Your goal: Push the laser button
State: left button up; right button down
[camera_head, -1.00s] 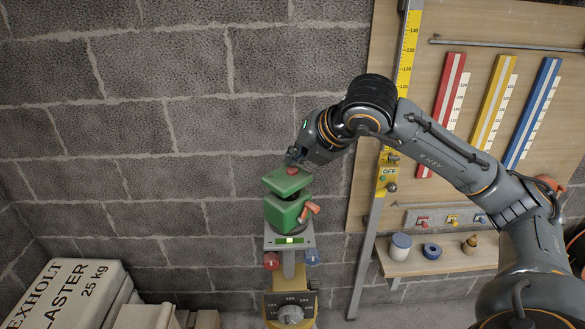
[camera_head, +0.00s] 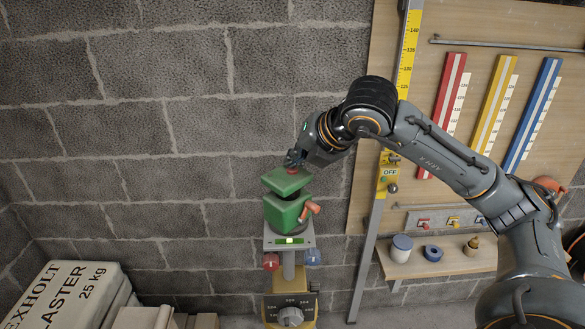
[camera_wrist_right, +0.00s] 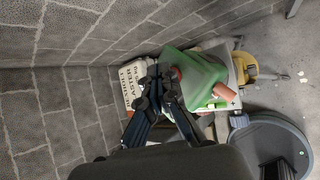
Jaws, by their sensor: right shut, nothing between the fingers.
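The laser is a green block device (camera_head: 287,211) on a grey and yellow stand in front of the block wall. Its red button (camera_head: 292,170) sits on the green top and is mostly hidden by my right gripper. My right gripper (camera_head: 293,160) is shut and empty, with its fingertips at the button; I cannot tell whether they press it. In the right wrist view the fingertips (camera_wrist_right: 160,75) lie beside the red button (camera_wrist_right: 177,73) on the green top (camera_wrist_right: 200,75). My left gripper does not show.
A yellow dial base (camera_head: 290,312) carries the stand, with a red knob (camera_head: 271,262) and a blue knob (camera_head: 312,257) above. Plaster bags (camera_head: 75,290) lie at lower left. A wooden board (camera_head: 470,120) with coloured strips and a small shelf (camera_head: 440,262) stand at right.

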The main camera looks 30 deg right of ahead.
aim_at(295, 170)
dwell(0.3)
jog(key=shift+r, duration=0.45)
jog(key=shift+r+p, duration=2.3)
jog(key=shift+r, duration=0.75)
